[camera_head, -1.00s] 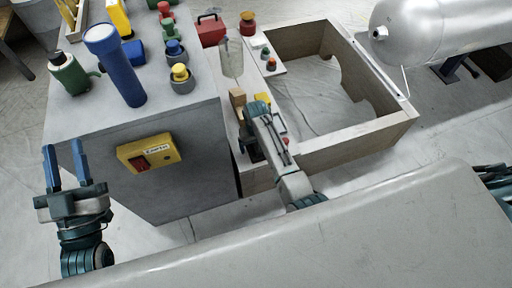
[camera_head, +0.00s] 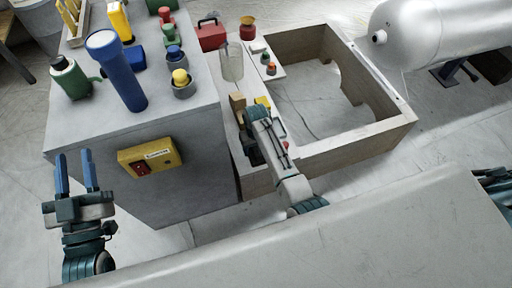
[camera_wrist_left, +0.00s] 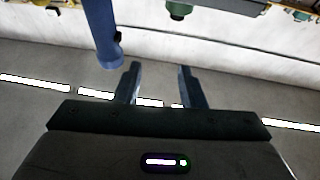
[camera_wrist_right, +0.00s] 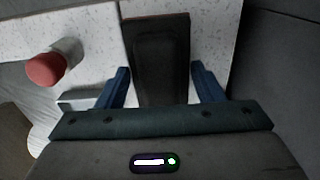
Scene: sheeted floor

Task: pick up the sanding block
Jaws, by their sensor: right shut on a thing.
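The sanding block (camera_wrist_right: 160,60) is a dark block with a brownish edge. In the right wrist view it lies between the fingers of my right gripper (camera_wrist_right: 160,82), which is shut on it, over a pale speckled surface. In the head view my right gripper (camera_head: 252,150) is low at the near left end of the wooden frame, and the arm covers much of the block.
The grey cabinet (camera_head: 75,150) carries a blue flashlight (camera_head: 118,75), a green bottle (camera_head: 70,78) and several coloured items. The wooden frame (camera_head: 355,140) encloses a clear opening. A silver tank (camera_head: 440,30) is at the back right.

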